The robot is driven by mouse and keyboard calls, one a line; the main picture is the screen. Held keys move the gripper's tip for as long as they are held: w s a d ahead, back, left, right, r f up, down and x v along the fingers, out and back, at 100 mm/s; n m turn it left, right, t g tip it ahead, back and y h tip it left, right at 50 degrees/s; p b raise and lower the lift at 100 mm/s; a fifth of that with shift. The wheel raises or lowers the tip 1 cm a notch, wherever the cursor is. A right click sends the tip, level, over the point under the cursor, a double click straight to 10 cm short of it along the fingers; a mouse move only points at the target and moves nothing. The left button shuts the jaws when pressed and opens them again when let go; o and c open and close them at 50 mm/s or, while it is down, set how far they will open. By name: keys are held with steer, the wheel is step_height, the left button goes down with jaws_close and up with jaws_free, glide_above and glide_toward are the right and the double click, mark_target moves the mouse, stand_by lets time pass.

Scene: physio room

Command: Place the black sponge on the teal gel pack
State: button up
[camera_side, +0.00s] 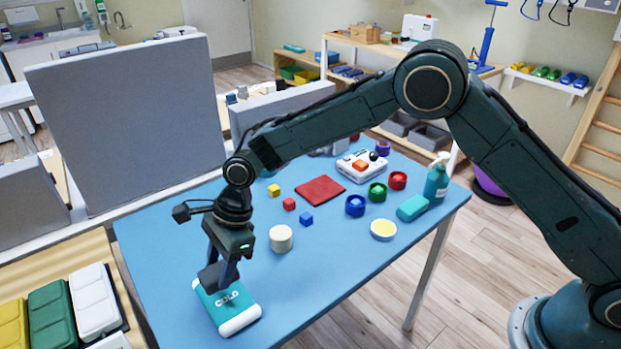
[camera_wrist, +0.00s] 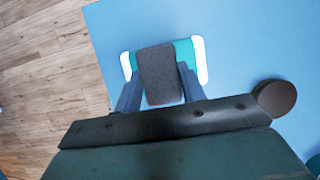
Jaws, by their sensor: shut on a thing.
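The teal gel pack (camera_side: 240,313) with white ends and the word COLD lies near the front left edge of the blue table. My gripper (camera_side: 217,284) points down right over it. In the wrist view, my gripper (camera_wrist: 160,88) is shut on the black sponge (camera_wrist: 158,70), one finger on each side. The sponge lies over the middle of the gel pack (camera_wrist: 201,60), whose ends show on both sides.
A cream cylinder (camera_side: 281,238) stands behind the pack. Small cubes, a red mat (camera_side: 320,190), coloured rings and a spray bottle (camera_side: 436,183) are farther back on the blue table (camera_side: 330,262). A grey panel (camera_side: 130,120) stands at the left. The table's front middle is clear.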

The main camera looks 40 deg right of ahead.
steer(key=shift+f, duration=2.15)
steer(key=shift+f, duration=0.15)
steer(key=o, duration=0.9)
steer(key=shift+o, duration=0.2)
steer(key=v, duration=1.2)
steer(key=shift+d+r, duration=0.1)
steer(key=shift+r, duration=0.15)
